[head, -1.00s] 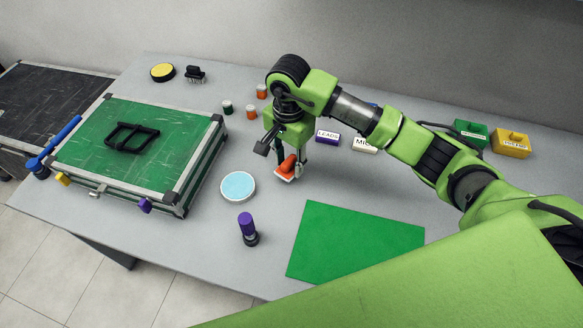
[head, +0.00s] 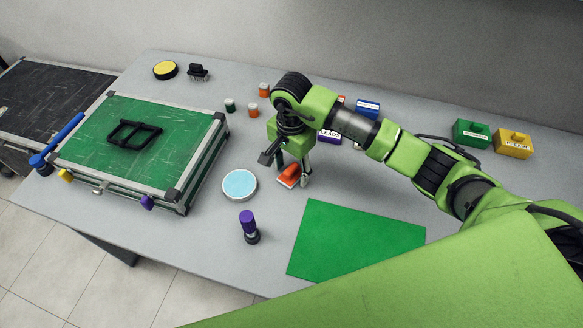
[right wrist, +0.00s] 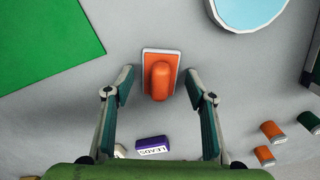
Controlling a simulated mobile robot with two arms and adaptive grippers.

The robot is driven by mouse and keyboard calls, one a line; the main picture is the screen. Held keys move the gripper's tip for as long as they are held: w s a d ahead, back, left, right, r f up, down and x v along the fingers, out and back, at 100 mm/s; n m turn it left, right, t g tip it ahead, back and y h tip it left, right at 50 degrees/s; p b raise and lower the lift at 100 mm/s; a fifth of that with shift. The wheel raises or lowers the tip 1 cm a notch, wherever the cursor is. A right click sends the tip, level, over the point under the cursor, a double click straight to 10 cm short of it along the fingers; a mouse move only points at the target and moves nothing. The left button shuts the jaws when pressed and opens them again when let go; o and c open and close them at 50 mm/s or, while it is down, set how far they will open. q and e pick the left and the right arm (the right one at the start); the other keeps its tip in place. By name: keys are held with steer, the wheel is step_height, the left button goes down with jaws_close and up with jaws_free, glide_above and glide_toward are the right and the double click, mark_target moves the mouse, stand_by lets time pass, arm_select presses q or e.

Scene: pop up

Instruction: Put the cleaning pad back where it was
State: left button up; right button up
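The cleaning pad (head: 289,176) is an orange block with a grip and a pale base. In the right wrist view the pad (right wrist: 161,76) sits between and slightly beyond the fingertips, with clear gaps on both sides. My right gripper (head: 293,170) is open above it, pointing down. Its fingers also show in the right wrist view (right wrist: 160,88), touching nothing. My left gripper is not in view.
A green sheet (head: 355,242) lies right of the pad. A light-blue disc (head: 239,185) and purple-topped tool (head: 249,227) are to the left. A green case (head: 150,150) fills the left side.

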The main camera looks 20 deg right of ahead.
mark_target(291, 167)
steer(key=shift+r, duration=0.2)
steer(key=shift+w+r, duration=0.1)
steer(key=shift+r, duration=0.25)
step_height(291, 167, up, 11)
steer(key=b, duration=0.1)
steer(key=shift+b, duration=0.3)
steer(key=shift+r, duration=0.1)
